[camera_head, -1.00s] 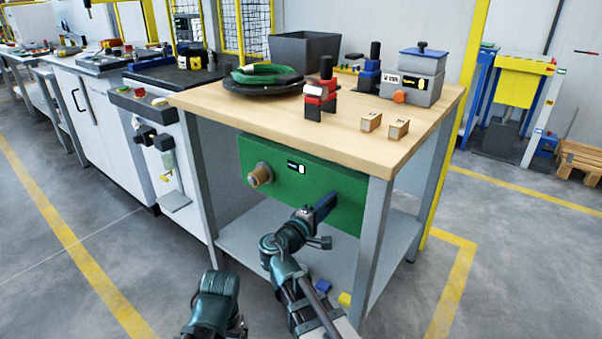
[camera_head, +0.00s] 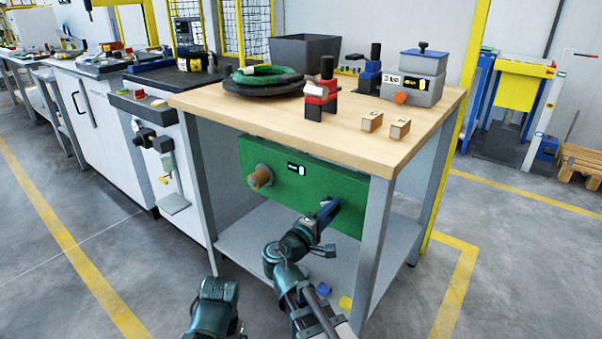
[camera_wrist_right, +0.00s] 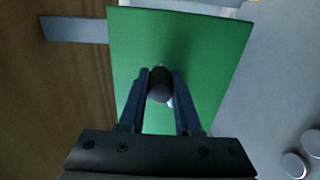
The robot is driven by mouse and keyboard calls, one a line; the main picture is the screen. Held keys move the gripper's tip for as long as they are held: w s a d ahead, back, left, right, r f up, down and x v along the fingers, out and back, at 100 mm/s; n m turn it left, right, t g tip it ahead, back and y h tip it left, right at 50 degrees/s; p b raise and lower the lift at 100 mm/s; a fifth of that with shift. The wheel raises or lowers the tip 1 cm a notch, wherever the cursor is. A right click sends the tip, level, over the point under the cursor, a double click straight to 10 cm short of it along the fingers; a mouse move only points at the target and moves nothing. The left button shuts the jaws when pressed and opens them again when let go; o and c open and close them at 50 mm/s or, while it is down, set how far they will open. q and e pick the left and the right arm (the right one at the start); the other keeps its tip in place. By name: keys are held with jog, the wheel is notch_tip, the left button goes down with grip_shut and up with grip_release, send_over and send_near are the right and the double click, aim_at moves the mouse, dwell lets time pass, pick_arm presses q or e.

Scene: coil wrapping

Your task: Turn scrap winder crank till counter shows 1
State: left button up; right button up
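The scrap winder is a green panel (camera_head: 340,185) under the wooden tabletop, with a brown spool (camera_head: 261,176) at its left and a small counter (camera_head: 296,168) whose digit is too small to read. My right gripper (camera_head: 330,210) is at the panel's lower right, by the crank. In the right wrist view the gripper's two blue fingers (camera_wrist_right: 160,85) lie on either side of the round dark crank knob (camera_wrist_right: 160,90) and appear to touch it. The crank arm is mostly hidden. My left arm (camera_head: 213,310) shows at the bottom; its fingers are not visible.
The table's right front leg (camera_head: 370,250) stands close to the right of my right gripper. A grey lower shelf (camera_head: 250,240) lies below the panel, with blue and yellow pieces near my arm. The tabletop (camera_head: 250,115) holds a green coil, clamps and boxes.

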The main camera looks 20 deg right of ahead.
jog(key=o, duration=0.3)
jog(key=shift+o, duration=0.2)
jog(key=shift+s, duration=0.1)
